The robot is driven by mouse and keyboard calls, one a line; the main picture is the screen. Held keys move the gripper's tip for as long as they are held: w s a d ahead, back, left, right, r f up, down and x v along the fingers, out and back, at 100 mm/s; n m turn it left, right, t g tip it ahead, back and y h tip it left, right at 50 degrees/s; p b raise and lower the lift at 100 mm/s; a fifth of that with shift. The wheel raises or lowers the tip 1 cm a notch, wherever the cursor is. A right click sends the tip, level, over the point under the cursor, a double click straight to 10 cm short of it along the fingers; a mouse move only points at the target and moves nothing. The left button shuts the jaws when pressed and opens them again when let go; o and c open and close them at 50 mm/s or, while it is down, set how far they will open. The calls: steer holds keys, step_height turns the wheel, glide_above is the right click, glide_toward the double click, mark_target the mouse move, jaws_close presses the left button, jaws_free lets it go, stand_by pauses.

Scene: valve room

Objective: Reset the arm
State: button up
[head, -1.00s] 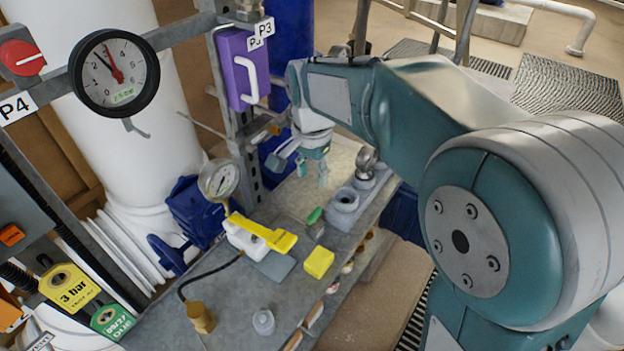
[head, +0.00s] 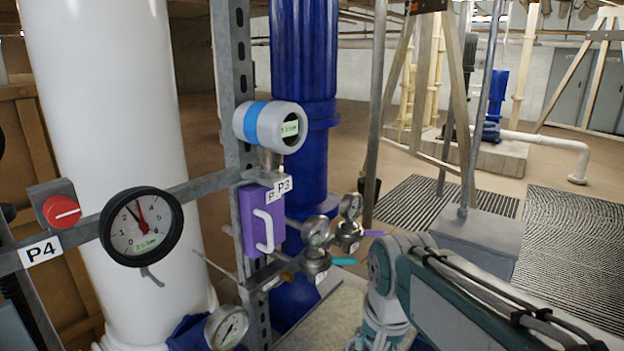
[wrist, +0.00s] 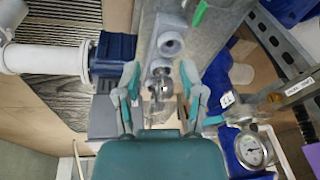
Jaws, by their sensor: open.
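My gripper (wrist: 161,90) shows in the wrist view with its two teal and grey fingers spread apart. Nothing is held between the fingertips. Beyond them is the grey bench (wrist: 200,45) with a grey block with round sockets (wrist: 170,42). A metal ring-shaped fitting (wrist: 160,72) appears between the fingers, apparently beyond them. In the head view my arm is at the lower right, and the gripper fingers fall below the picture edge.
A purple box (head: 258,222), a dial gauge (head: 141,227) and a red knob (head: 61,210) sit on the metal frame at left. Small gauges with valves (head: 316,232) stand close beside my arm. Floor gratings (head: 420,205) lie behind, with open floor around.

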steer(key=s+d+f+n+t, duration=0.1)
steer(key=s+d+n+t, duration=0.2)
steer(key=s, duration=0.7)
steer(key=shift+s+d+n, duration=0.35)
steer(key=shift+d+n, duration=0.25)
steer(key=shift+d, duration=0.65)
